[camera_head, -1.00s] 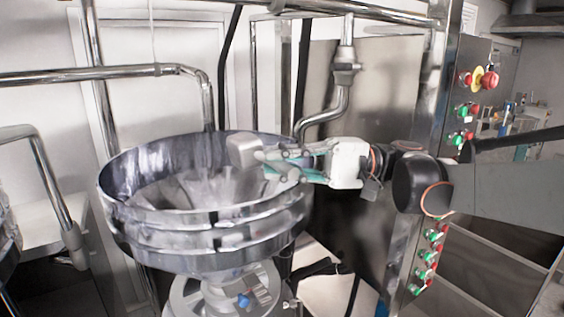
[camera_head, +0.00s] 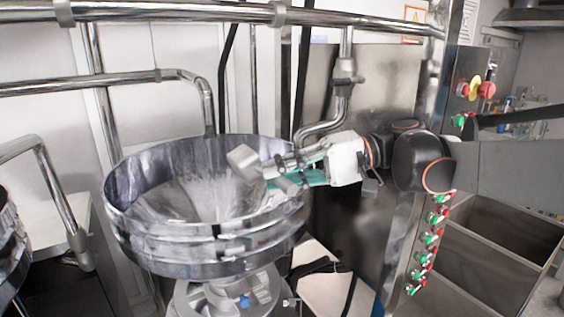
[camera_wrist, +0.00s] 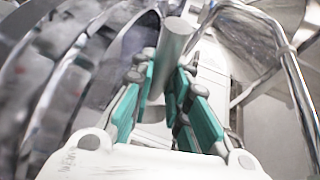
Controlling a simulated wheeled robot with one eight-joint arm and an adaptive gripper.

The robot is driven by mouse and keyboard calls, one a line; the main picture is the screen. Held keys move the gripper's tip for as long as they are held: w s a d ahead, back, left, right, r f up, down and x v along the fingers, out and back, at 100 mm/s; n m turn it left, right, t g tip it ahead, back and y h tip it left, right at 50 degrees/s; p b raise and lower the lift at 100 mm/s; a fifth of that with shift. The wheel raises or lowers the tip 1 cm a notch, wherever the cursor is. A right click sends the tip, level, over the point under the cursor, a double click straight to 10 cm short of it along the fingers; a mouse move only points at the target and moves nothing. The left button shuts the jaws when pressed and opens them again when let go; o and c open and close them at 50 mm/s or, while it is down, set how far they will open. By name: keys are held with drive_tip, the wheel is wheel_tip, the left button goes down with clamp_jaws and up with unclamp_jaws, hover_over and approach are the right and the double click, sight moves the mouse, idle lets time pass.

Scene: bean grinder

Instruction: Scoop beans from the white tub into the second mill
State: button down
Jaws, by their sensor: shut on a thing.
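A wide steel mill hopper (camera_head: 205,245) stands in the left middle of the head view, its mouth open upward. My gripper (camera_head: 282,172) reaches over its right rim from the right. Its teal-padded fingers are shut on a grey scoop (camera_head: 243,159), which is tilted over the inside of the hopper. In the wrist view the scoop's grey handle (camera_wrist: 176,42) rises between the fingers (camera_wrist: 158,88). Pale streaks show on the hopper's inner wall; I cannot tell whether they are beans or reflections. The scoop's contents are hidden. I cannot make out the white tub.
Part of another round steel vessel (camera_head: 8,245) shows at the left edge. Steel pipes (camera_head: 160,76) run behind the hopper. A control panel with buttons (camera_head: 470,88) stands behind my arm, and grey open bins (camera_head: 500,235) lie at the lower right.

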drive_tip(key=n+t+h+p, duration=0.1)
drive_tip(key=h+p, duration=0.2)
drive_tip(key=n+t+h+p, duration=0.1)
drive_tip(key=h+p, duration=0.2)
drive_tip(key=p, duration=0.1)
drive_tip(key=r+t+h+p, duration=0.1)
drive_tip(key=t+h+p, duration=0.1)
drive_tip(key=h+p, duration=0.1)
drive_tip(key=shift+s+a+r+n+p, duration=0.1)
drive_tip(key=shift+n+p, duration=0.3)
drive_tip(key=shift+p, duration=0.2)
drive_tip(key=shift+t+h+p, duration=0.3)
drive_tip(key=shift+t+h, duration=0.2)
drive_tip(key=shift+h, duration=0.4)
drive_tip(key=shift+f, duration=0.2)
drive_tip(key=s+d+p, duration=0.5)
drive_tip(key=s+d, duration=0.6)
drive_tip(key=s, duration=0.5)
drive_tip(key=shift+s+d+p, duration=0.15)
drive_tip(key=shift+s+p, duration=0.1)
drive_tip(key=shift+p, duration=0.15)
